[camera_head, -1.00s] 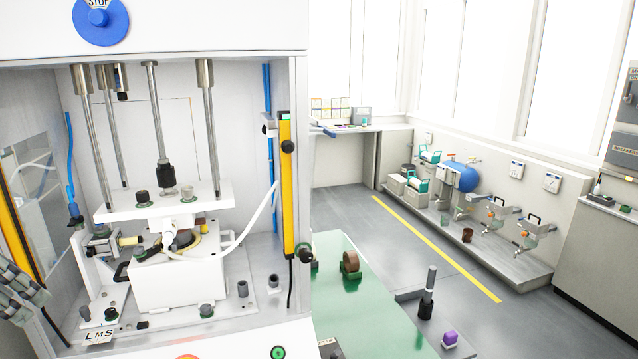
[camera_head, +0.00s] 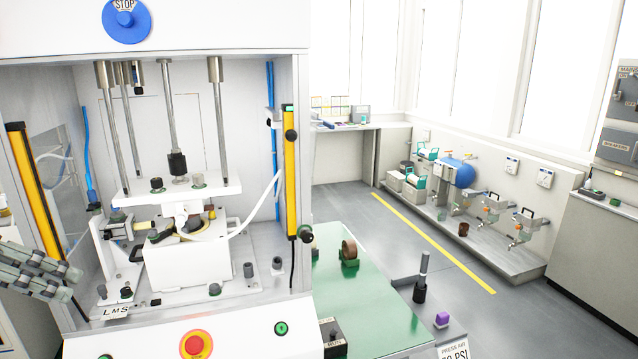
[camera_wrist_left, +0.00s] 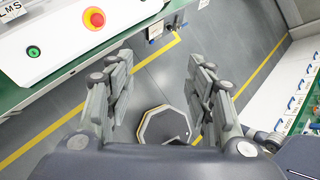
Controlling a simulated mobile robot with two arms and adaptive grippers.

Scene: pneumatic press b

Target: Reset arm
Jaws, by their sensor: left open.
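My left gripper (camera_head: 42,272) shows at the left edge of the head view, beside the front left corner of the press (camera_head: 190,268). In the left wrist view its two fingers (camera_wrist_left: 160,66) are spread wide, with nothing between the tips but open space above the floor. The gripper is open and empty, apart from the press. My right gripper is in neither view.
The press front panel carries a red button (camera_head: 195,345) and a green button (camera_head: 281,328). A yellow light bar (camera_head: 291,170) stands at the opening. A green table (camera_head: 375,290) is to the right. Grey floor (camera_wrist_left: 150,75) lies below the gripper.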

